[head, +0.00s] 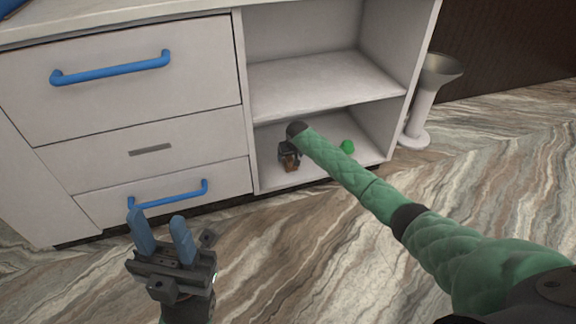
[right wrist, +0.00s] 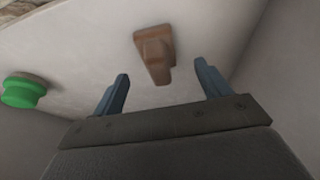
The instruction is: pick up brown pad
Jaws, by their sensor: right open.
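The brown pad (right wrist: 154,50) shows in the right wrist view as a brown block with a raised handle-like part, on the pale shelf floor. It lies beyond my right gripper (right wrist: 161,80), roughly in line with the gap between its blue fingers. That gripper is open and empty, and apart from the pad. In the head view my right gripper (head: 289,152) is inside the lower shelf bay, partly hidden by my arm, and the pad is hard to make out beside it. My left gripper (head: 158,220) is open and empty in front of the lower drawer.
A green object (head: 347,147) sits to the right in the same bay; it also shows in the right wrist view (right wrist: 22,90). The bay has side walls and a middle shelf (head: 320,85) above. Drawers with blue handles (head: 112,68) stand left. A grey-topped stand (head: 428,100) is outside right.

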